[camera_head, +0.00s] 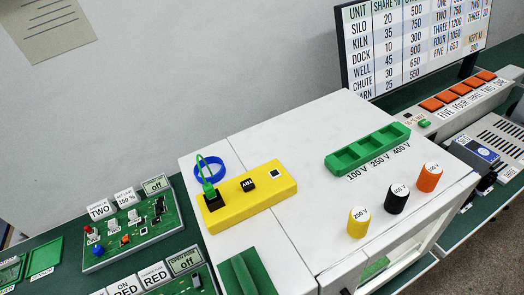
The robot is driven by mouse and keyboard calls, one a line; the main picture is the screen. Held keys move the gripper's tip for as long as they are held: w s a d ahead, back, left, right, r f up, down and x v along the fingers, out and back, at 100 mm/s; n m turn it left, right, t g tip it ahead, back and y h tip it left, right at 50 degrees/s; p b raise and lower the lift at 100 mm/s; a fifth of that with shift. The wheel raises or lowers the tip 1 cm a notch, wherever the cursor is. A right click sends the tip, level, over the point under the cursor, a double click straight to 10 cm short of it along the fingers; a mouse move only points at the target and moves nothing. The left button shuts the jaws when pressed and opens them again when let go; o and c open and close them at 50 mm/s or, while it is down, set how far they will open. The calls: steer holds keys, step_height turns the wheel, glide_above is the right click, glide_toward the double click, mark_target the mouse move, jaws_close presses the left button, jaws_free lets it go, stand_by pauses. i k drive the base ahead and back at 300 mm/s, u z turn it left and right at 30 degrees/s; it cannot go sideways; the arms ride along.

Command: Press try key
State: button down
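A long pale console (462,108) at the right carries a row of orange keys (459,91) labelled FIVE, FOUR, THREE, TWO, ONE. At its near left end is a small green key (424,123), with a small dark window and lettering too small to read beside it. My gripper is not in view.
A white cabinet (290,131) fills the middle, bearing a yellow block (262,197), green tray (368,149) and yellow, black and orange voltage cylinders. A green circuit board (150,248) is at left. A table-of-numbers screen (410,45) stands behind; a grey device (505,137) is at right.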

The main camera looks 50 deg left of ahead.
mark_target(247, 184)
steer(key=u, duration=0.45)
steer(key=k, duration=1.1)
steer(key=u, duration=0.55)
steer(key=i, duration=0.6)
steer(key=z, duration=0.25)
